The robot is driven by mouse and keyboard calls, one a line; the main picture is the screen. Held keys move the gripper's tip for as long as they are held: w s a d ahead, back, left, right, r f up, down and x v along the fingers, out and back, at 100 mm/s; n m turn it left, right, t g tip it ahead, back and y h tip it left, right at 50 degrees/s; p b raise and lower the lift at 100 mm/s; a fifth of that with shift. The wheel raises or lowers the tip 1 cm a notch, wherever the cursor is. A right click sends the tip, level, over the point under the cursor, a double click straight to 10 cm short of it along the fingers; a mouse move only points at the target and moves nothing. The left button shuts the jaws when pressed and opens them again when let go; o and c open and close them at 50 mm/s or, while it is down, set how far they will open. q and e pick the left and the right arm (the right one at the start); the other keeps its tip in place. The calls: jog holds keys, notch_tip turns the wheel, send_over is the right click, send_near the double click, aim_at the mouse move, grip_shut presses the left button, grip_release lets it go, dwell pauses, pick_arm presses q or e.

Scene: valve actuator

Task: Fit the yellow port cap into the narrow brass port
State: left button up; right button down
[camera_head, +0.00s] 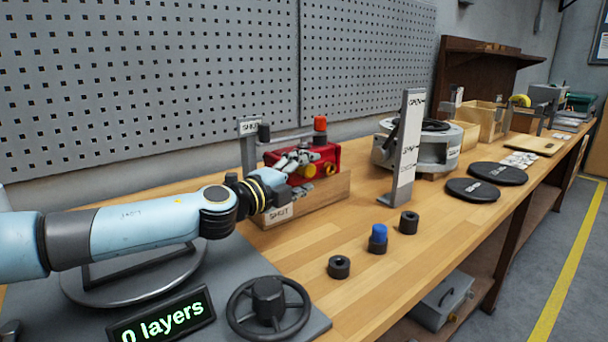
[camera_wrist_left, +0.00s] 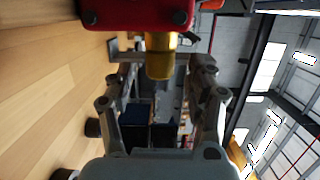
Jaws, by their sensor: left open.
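A red actuator body (camera_head: 326,159) sits on a wooden block (camera_head: 325,192) labelled SHUT. Two brass-yellow round pieces show on its front: one (camera_head: 309,170) near my fingers, another (camera_head: 330,169) just right of it. My left gripper (camera_head: 298,160) is at the body's front left, open. In the left wrist view, a golden-yellow cylinder (camera_wrist_left: 161,56) sticks out of the red body (camera_wrist_left: 135,14) between my spread fingers (camera_wrist_left: 160,72), with gaps on both sides. I cannot tell whether it is the cap seated in the port or bare brass. My right gripper is not in view.
Black rings (camera_head: 339,267) (camera_head: 408,222) and a blue-topped black piece (camera_head: 378,238) stand on the bench. A grey upright sign (camera_head: 408,145) stands right of the actuator, before a round grey valve housing (camera_head: 440,150). A black handwheel (camera_head: 268,305) is at the front. The bench between is clear.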

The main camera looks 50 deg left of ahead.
pick_arm(q)
jog(key=s+d, duration=0.1)
jog(key=s, duration=1.1)
jog(key=shift+d, duration=0.2)
